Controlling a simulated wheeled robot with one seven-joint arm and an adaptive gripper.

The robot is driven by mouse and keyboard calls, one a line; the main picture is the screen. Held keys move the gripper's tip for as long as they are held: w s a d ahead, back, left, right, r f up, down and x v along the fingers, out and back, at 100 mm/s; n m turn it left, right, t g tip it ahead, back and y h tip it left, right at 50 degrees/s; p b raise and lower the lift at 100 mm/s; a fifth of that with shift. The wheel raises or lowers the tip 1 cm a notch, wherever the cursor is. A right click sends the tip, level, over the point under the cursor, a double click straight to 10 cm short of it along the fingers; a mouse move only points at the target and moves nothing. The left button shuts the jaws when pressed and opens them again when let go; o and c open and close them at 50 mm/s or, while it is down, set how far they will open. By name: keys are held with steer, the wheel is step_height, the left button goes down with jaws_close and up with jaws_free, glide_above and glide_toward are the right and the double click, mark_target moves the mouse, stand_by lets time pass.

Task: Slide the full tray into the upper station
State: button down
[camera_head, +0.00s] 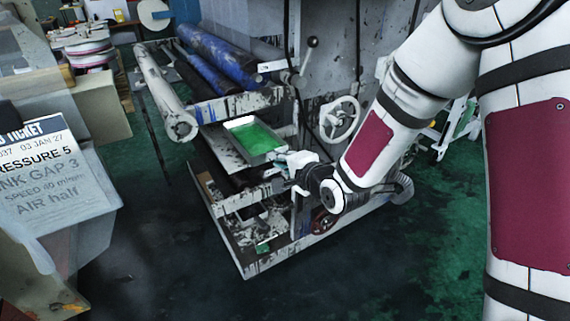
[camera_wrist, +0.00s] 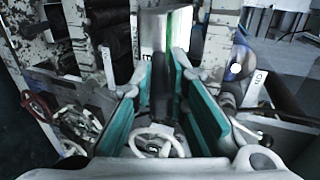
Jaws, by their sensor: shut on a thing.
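The tray (camera_head: 262,159) is a shallow grey metal pan filled with green ink (camera_head: 256,138). It sits at the front of the machine, just below the upper beam (camera_head: 238,104), and looks roughly level. My gripper (camera_head: 288,163) is at the tray's near right end and shut on it. In the wrist view my gripper's teal-padded fingers (camera_wrist: 168,82) close around a dark piece, with the tray (camera_wrist: 152,30) and a green strip beyond. The upper station is the frame around the blue rollers (camera_head: 222,58). How far the tray is inside it, I cannot tell.
A lower shelf (camera_head: 262,243) with a small green patch juts out below. A white handwheel (camera_head: 341,119) and a lever (camera_head: 309,57) are on the machine's side, close to my arm. A ticket board (camera_head: 45,180) stands at left. The floor in front is clear.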

mark_target(254, 147)
steer(key=b+x, duration=0.1)
steer(key=x, duration=0.2)
steer(key=shift+f+b, duration=0.25)
steer(key=shift+b, duration=0.05)
steer(key=shift+w+a+f+b, duration=0.15)
steer(key=shift+w+a+b, duration=0.95)
steer(key=shift+w, duration=0.7)
steer(key=shift+w+a+f+b, duration=0.15)
steer(key=shift+w+a+b, duration=0.7)
steer(key=shift+w+a, duration=0.75)
steer(key=shift+w+a+f+b, duration=0.1)
steer(key=shift+w+a+b, duration=0.85)
steer(key=shift+w, duration=1)
steer(key=c, duration=1.5)
jaws_free()
steer(key=shift+s+d, duration=0.1)
